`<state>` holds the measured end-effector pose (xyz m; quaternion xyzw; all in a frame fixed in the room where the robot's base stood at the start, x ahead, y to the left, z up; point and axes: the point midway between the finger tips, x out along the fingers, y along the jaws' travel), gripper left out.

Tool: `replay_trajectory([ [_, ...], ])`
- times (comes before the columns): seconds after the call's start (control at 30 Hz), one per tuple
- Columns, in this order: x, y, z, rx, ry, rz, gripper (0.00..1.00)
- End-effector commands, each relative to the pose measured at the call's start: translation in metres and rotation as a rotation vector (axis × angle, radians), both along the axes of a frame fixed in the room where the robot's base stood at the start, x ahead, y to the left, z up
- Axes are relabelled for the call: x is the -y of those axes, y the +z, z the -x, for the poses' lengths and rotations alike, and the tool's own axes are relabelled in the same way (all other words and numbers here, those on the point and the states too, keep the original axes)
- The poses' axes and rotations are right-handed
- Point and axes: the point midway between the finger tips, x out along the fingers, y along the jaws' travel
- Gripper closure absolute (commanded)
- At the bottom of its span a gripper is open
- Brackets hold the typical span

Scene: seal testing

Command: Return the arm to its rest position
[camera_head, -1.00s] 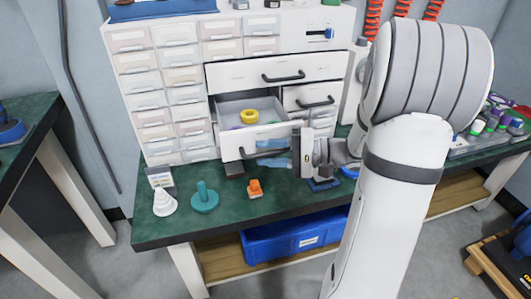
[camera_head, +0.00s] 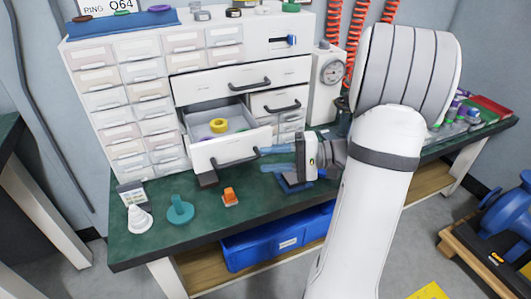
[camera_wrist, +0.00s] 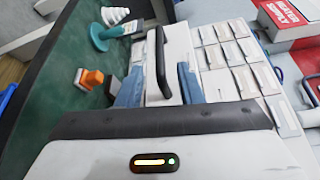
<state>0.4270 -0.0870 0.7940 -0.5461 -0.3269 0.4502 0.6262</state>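My gripper (camera_head: 264,160) is at the right of the open drawer (camera_head: 206,155), in front of the white cabinet. Its two blue fingers are spread, with nothing seen held between them. In the wrist view, my gripper (camera_wrist: 159,70) has the drawer's black handle (camera_wrist: 158,62) showing between its fingers. In the head view, the fingertips are close to the handle's right end; whether they touch it is unclear. My arm reaches over the green bench from the right foreground. A yellow ring (camera_head: 218,126) lies in the open drawer.
An orange part (camera_head: 230,197), a teal part (camera_head: 180,210) and a white stepped cone (camera_head: 139,219) stand on the green bench (camera_head: 128,254). A dial gauge (camera_head: 332,71) is right of the cabinet. A blue bin (camera_head: 277,243) is under the bench.

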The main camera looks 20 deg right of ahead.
Motion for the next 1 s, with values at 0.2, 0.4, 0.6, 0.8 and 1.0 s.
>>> replay_trajectory([
  [0.2,-0.002,0.003,0.001,-0.004,0.007,0.007,0.67],
  [0.4,-0.043,0.037,0.021,-0.104,0.14,0.151,0.67],
  [0.6,-0.094,0.083,0.071,-0.255,0.341,0.518,0.67],
  [0.8,-0.104,0.131,0.112,-0.274,0.424,0.939,0.67],
  [1.0,-0.094,0.188,0.127,-0.151,0.391,1.309,0.67],
])
